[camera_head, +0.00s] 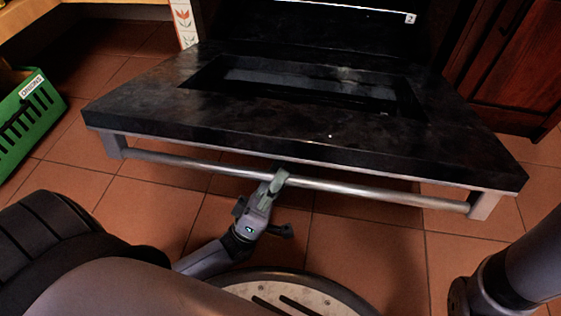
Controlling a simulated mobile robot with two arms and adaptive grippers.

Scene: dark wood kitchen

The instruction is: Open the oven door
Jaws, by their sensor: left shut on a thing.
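The oven door (150,95) is swung down and lies almost flat, its dark inner face with a window (300,82) turned up. Its metal bar handle (380,193) runs along the near edge between two end brackets. My left gripper (277,180) is shut on the handle bar, a little left of its middle. My right arm shows at the right edge of the view, but its gripper is out of view. The oven's interior is dark and mostly cut off at the top.
A green crate (28,115) stands on the tiled floor at the left, below a wooden surface. A wooden cabinet door (510,70) is at the right of the oven. Bare terracotta tiles (365,240) lie in front of and under the door.

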